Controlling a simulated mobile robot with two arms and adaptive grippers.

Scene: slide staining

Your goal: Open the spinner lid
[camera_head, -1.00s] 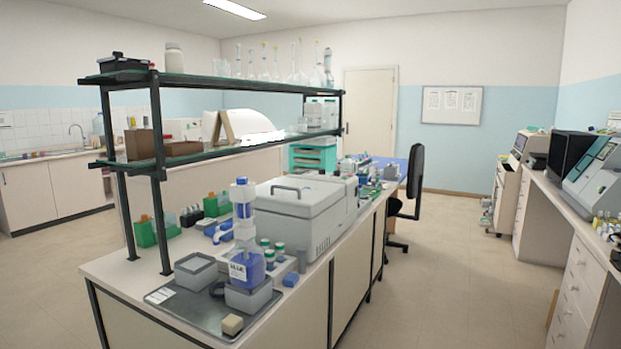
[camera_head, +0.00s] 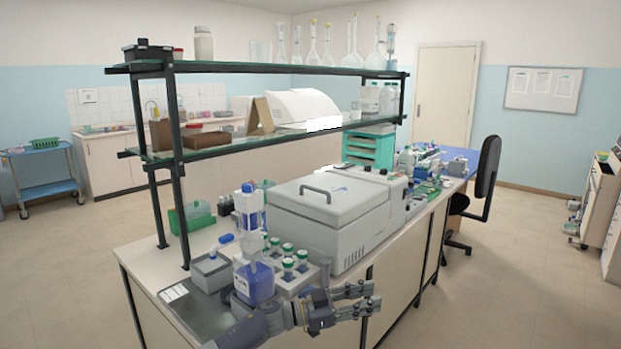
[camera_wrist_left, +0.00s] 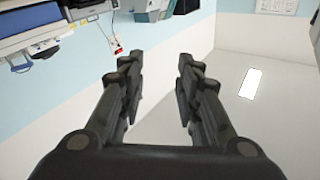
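The spinner is the large white-grey box-shaped machine (camera_head: 345,230) on the bench in the head view. Its lid (camera_head: 322,200) is down and has a dark grey handle (camera_head: 315,193) on top. My left gripper (camera_head: 368,299) is in front of the bench's near long side, in front of and below the spinner, apart from it. Its two fingers are spread with nothing between them. In the left wrist view the open fingers (camera_wrist_left: 160,85) point toward wall and ceiling, and the spinner is not seen there. My right gripper is not in view.
A two-level shelf (camera_head: 250,67) overhangs the bench behind. A black chair (camera_head: 487,165) stands at the bench's far end. Open floor lies right of the bench.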

